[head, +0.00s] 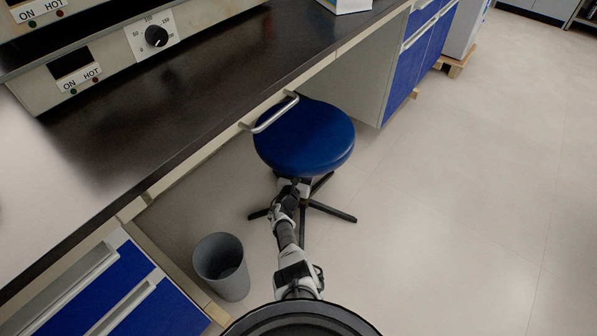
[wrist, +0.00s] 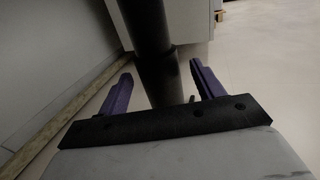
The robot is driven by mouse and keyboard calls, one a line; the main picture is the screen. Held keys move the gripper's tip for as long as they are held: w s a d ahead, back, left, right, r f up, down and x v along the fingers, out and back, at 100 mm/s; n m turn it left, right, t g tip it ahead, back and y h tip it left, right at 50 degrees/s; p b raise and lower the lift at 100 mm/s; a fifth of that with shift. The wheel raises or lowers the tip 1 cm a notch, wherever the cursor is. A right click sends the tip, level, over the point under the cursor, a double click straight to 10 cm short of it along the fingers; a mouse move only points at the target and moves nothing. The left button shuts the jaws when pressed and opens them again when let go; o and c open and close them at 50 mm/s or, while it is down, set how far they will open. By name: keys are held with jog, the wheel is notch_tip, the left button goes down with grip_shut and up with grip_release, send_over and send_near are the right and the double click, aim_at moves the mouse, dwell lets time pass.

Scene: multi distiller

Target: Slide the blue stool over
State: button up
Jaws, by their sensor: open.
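The blue stool (head: 304,138) has a round blue seat and black spread legs. It stands on the floor partly under the dark counter. My arm reaches toward it from the bottom of the head view, and my gripper (head: 292,187) is low, just below the seat's near edge. In the wrist view my gripper (wrist: 162,80) is open, with its two purple fingers apart. The stool's black column (wrist: 150,35) shows between and beyond the fingers. I cannot tell whether a finger touches it. The head view hides most of the column behind the seat and my arm.
A grey bin (head: 222,268) stands left of my arm. Blue-fronted cabinets (head: 413,65) stand behind to the right. The pale floor (head: 450,200) on the right is clear.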

jog(key=shift+w+d, duration=0.2)
jog(key=shift+w, duration=0.45)
grip_shut()
